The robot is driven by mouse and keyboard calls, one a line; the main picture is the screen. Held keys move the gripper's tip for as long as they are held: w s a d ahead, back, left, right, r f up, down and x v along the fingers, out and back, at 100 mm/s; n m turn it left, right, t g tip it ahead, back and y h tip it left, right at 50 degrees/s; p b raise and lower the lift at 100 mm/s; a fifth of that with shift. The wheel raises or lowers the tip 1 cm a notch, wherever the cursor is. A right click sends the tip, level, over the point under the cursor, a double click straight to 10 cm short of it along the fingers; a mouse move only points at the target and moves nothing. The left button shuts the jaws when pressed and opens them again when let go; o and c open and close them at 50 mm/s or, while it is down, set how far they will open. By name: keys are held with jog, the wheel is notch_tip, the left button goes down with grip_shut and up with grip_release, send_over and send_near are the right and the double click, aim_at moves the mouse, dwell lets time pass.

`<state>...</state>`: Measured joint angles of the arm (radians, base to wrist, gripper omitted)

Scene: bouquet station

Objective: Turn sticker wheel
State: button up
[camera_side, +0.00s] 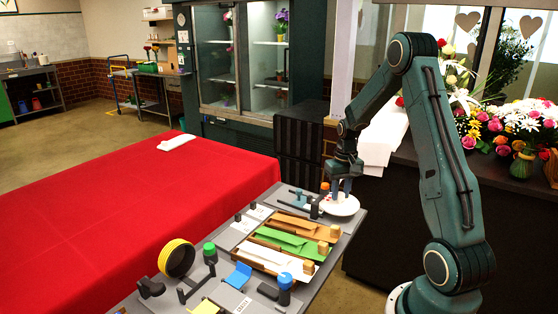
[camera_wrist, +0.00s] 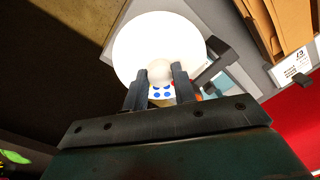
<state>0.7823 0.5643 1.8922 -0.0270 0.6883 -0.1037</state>
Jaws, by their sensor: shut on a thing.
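The sticker wheel is a white disc (camera_side: 341,207) at the far right corner of the grey work table, and it fills the upper middle of the wrist view (camera_wrist: 150,35). A pale round knob (camera_wrist: 160,70) stands on the wheel. My gripper (camera_side: 342,186) points down over the wheel, and its two dark fingers (camera_wrist: 161,75) are shut on the knob from both sides. Blue dots and a bit of red (camera_wrist: 161,92) show on a white patch between the fingers. The near part of the wheel is hidden by my gripper in the wrist view.
Trays of brown, green (camera_side: 290,242) and white paper lie beside the wheel. A black holder (camera_side: 314,206) stands close to its left. A yellow roll (camera_side: 177,258) and several small tools stand farther left. A red-covered table (camera_side: 120,215) is mostly bare. Flowers (camera_side: 510,125) fill the right counter.

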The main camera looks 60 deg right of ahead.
aim_at(341, 193)
dwell(0.3)
jog(key=o, duration=0.7)
jog(key=shift+r, duration=0.2)
notch_tip(341, 193, up, 14)
jog(key=shift+s+d+f, duration=0.1)
jog(key=shift+f, duration=0.15)
dwell(0.4)
